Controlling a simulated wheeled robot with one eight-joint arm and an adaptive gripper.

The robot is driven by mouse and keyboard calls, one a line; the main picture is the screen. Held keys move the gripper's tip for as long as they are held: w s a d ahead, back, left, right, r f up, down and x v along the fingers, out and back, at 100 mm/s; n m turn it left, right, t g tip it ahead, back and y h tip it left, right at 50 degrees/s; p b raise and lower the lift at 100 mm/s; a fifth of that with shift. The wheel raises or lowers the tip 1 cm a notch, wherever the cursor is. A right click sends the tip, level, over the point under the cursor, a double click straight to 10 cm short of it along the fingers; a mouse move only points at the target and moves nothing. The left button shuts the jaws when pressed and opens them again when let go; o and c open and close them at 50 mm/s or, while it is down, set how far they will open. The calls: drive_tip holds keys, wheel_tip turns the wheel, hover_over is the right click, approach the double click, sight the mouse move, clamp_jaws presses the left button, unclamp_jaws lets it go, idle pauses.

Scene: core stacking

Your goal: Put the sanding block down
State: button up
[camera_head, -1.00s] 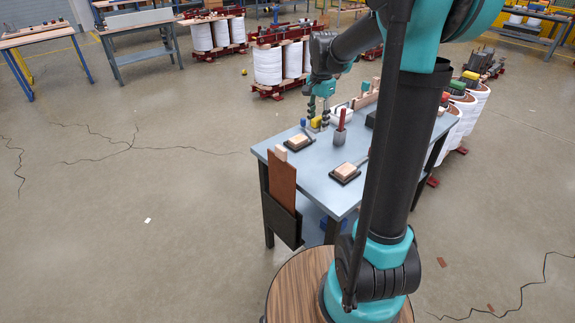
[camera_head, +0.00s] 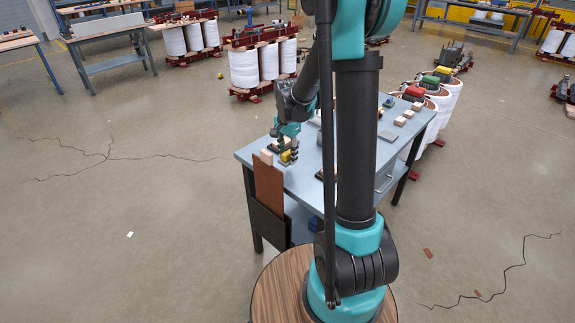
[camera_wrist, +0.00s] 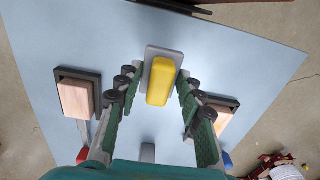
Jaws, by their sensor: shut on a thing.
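The sanding block, a yellow body on a flat grey base, shows in the wrist view (camera_wrist: 160,82) between my fingers. My gripper (camera_wrist: 158,98) is shut on it, with a green-padded finger along each side. In the head view my gripper (camera_head: 288,148) is low over the near left part of the blue-grey table (camera_head: 300,188), with the yellow block (camera_head: 287,156) at its fingertips. I cannot tell whether the block's base touches the table.
Two dark trays with pale wood blocks lie on either side, left (camera_wrist: 76,97) and right (camera_wrist: 222,115). A brown upright board (camera_head: 268,187) stands at the table's near left edge. Bare tabletop shows between the trays. My arm hides the table's middle in the head view.

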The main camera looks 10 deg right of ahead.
sight(288, 172)
drive_tip(key=shift+f, duration=2.3)
drive_tip(key=shift+f, duration=0.15)
drive_tip(key=o, duration=1.2)
